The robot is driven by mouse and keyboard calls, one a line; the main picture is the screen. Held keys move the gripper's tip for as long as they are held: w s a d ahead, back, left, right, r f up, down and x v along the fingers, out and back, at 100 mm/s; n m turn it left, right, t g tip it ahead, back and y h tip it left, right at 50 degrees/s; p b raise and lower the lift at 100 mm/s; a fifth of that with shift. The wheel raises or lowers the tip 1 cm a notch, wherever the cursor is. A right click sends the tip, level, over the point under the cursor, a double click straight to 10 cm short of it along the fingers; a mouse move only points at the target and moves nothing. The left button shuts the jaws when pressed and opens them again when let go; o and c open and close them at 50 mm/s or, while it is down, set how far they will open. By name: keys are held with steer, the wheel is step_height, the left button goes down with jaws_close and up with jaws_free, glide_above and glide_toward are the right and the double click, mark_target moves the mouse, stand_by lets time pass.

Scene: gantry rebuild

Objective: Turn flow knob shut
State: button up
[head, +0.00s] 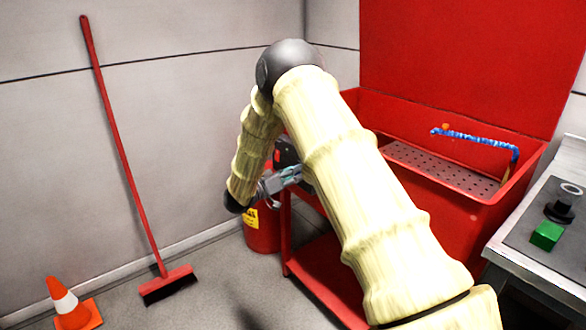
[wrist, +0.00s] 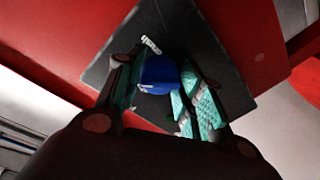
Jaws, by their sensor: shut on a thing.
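The flow knob (wrist: 158,72) is blue and sits on a dark square plate (wrist: 222,55) on a red panel in the wrist view. A small white mark or pointer (wrist: 151,44) lies by its upper edge. My gripper (wrist: 162,94) has its teal-padded fingers on either side of the knob and is shut on it. In the head view my gripper (head: 281,180) is beside a dark box (head: 287,152) at the left end of the red wash tank. The knob itself is hidden there.
The red tank (head: 430,120) has a perforated tray and a blue-and-white hose (head: 475,139). A red bin or canister (head: 262,229) stands below my gripper. A broom (head: 125,150) and a cone (head: 70,304) are left. A bench (head: 545,215) is right.

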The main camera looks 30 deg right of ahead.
steer(key=n+p, duration=0.6)
steer(key=p, duration=0.1)
steer(key=n+p, duration=0.3)
steer(key=p, duration=0.1)
steer(key=shift+r+g+y, duration=0.25)
steer(key=shift+g+y, duration=0.05)
steer(key=shift+g, duration=0.1)
steer(key=shift+p, duration=0.35)
steer(key=o, duration=1)
steer(key=shift+f, duration=0.1)
steer(key=shift+a, duration=0.15)
steer(key=a, duration=0.4)
steer(key=s+a, duration=0.1)
steer(key=a, duration=0.2)
steer(key=a+r, duration=0.1)
steer(key=a, duration=0.3)
steer(key=shift+s+a, duration=0.2)
steer(key=shift+a, duration=0.15)
